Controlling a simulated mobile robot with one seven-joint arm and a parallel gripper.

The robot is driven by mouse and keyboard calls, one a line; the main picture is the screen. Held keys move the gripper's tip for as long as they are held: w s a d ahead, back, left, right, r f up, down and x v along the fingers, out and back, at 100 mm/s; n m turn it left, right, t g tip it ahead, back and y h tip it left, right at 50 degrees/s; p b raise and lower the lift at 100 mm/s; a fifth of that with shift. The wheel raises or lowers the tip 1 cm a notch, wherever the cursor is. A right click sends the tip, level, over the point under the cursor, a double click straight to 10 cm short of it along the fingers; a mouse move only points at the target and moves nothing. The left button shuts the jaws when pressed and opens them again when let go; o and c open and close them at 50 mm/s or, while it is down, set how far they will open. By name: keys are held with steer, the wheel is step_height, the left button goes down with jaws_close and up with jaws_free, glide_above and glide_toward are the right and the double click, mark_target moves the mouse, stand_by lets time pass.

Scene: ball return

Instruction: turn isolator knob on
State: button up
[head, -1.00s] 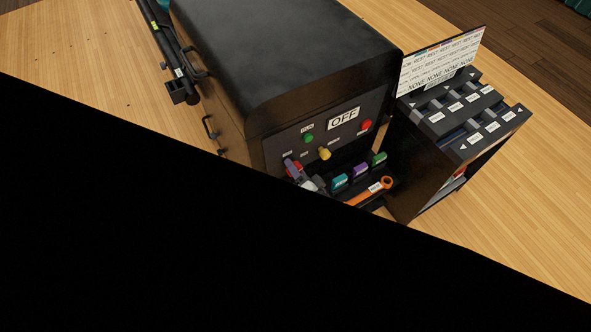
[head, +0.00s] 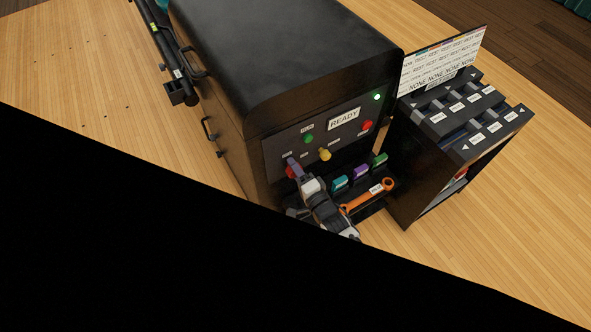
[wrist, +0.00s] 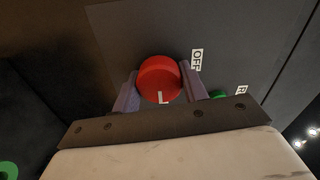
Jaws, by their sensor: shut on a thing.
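The red isolator knob (wrist: 160,80) sits on the dark front panel (head: 275,158) of the black machine. In the wrist view it is between the two purple fingers of my gripper (wrist: 158,88), which is shut on it. A white mark shows on the knob's lower edge, and an OFF label (wrist: 196,59) is at its upper right. In the head view my gripper (head: 293,168) is at the panel's lower left, and the knob is partly hidden by it.
The panel also has a green button (head: 308,139), a yellow knob (head: 324,155) and a red button (head: 367,125). Teal, purple and green handles and an orange wrench-like tool (head: 366,196) lie close right of my gripper. A black rack (head: 425,180) stands further right.

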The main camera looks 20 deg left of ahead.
steer(key=o, duration=1)
steer(key=shift+d, duration=0.1)
steer(key=v, duration=1.3)
steer(key=shift+s+d+b, duration=0.25)
steer(key=shift+b, duration=0.1)
